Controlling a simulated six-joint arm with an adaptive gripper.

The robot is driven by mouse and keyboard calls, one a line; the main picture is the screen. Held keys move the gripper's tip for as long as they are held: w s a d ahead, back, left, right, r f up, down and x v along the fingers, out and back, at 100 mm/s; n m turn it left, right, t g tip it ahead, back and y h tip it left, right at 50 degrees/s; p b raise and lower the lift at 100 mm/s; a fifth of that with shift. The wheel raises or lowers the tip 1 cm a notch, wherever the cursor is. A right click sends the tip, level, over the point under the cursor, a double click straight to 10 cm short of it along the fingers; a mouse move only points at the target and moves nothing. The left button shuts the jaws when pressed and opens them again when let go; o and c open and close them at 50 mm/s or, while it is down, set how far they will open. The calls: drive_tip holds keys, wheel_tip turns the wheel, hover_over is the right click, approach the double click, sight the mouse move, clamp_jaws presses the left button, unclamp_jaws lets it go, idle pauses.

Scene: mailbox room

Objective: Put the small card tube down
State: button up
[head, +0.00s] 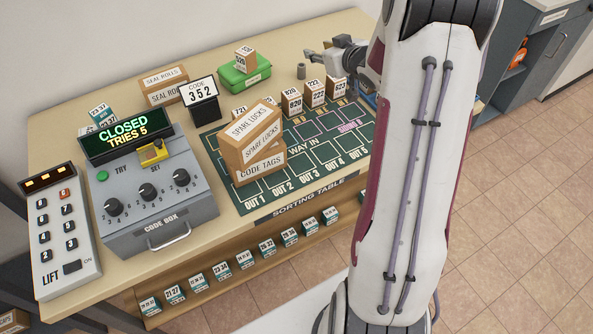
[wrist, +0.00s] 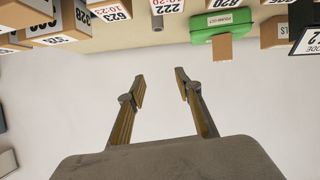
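A small grey-brown cylinder (head: 301,71), which looks like the card tube, stands upright at the back of the sorting table (head: 330,30). It also shows in the upside-down wrist view (wrist: 157,23), beyond the fingertips and apart from them. My gripper (head: 312,57) is above the back of the table, just right of the tube in the head view. In the wrist view my gripper (wrist: 160,82) has its two fingers spread, with nothing between them.
A green case (head: 243,74) with a small box on top stands left of the tube. Several numbered boxes (head: 314,93) stand in front of it. Stacked card boxes (head: 252,140) cover part of the green mat. The code box (head: 160,200) reads CLOSED, TRIES 5.

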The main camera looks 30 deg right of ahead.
drive_tip(key=s+a+r+m+g+h, duration=0.2)
drive_tip(key=s+a+r+g+h, duration=0.1)
drive_tip(key=s+a+r, duration=0.95)
drive_tip(key=s+a+f+g+y, duration=0.1)
drive_tip(key=s+a, duration=0.4)
drive_tip(key=s, duration=0.3)
drive_tip(key=s+a+f+n+g+y, duration=0.1)
drive_tip(key=s+a+g, duration=0.1)
drive_tip(key=s+a, duration=0.4)
drive_tip(key=s+a+f+g+y, duration=0.1)
drive_tip(key=s+a, duration=0.4)
drive_tip(key=s, duration=0.6)
drive_tip(key=shift+s+a+y, duration=0.25)
drive_tip(key=shift+a+y, duration=0.05)
drive_tip(key=shift+y, duration=0.3)
drive_tip(key=shift+f, duration=0.1)
